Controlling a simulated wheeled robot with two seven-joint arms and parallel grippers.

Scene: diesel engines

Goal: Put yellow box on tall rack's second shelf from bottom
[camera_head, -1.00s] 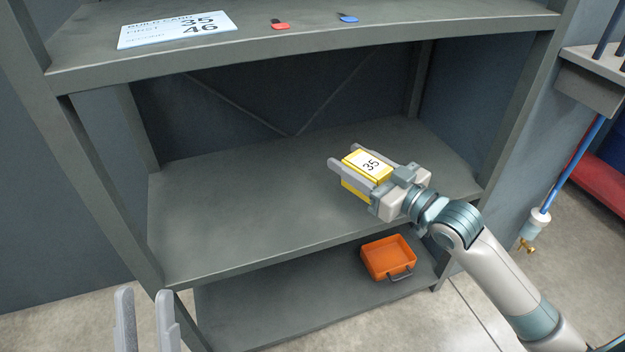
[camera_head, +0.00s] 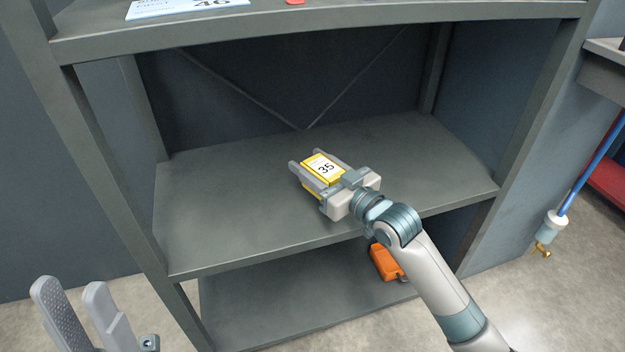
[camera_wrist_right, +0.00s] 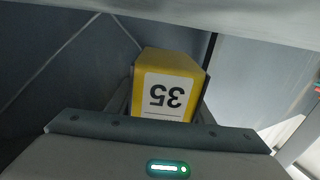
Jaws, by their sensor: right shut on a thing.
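The yellow box (camera_head: 322,169) with a white label reading 35 is between the fingers of my right gripper (camera_head: 318,174), which is shut on it. It also shows in the right wrist view (camera_wrist_right: 168,84), label toward the camera. In the head view the box is over the rack's middle shelf (camera_head: 230,200); whether it touches the shelf I cannot tell. The tall rack (camera_head: 110,170) is grey metal, with a lower shelf (camera_head: 270,300) beneath. My left gripper (camera_head: 75,310) is open and empty at the lower left, in front of the rack.
An orange case (camera_head: 385,262) sits on the lower shelf, partly hidden by my right arm. A card (camera_head: 180,8) lies on the upper shelf (camera_head: 330,33), whose edge runs above the middle shelf. The middle shelf is otherwise bare. A blue pipe (camera_head: 590,165) stands at the right.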

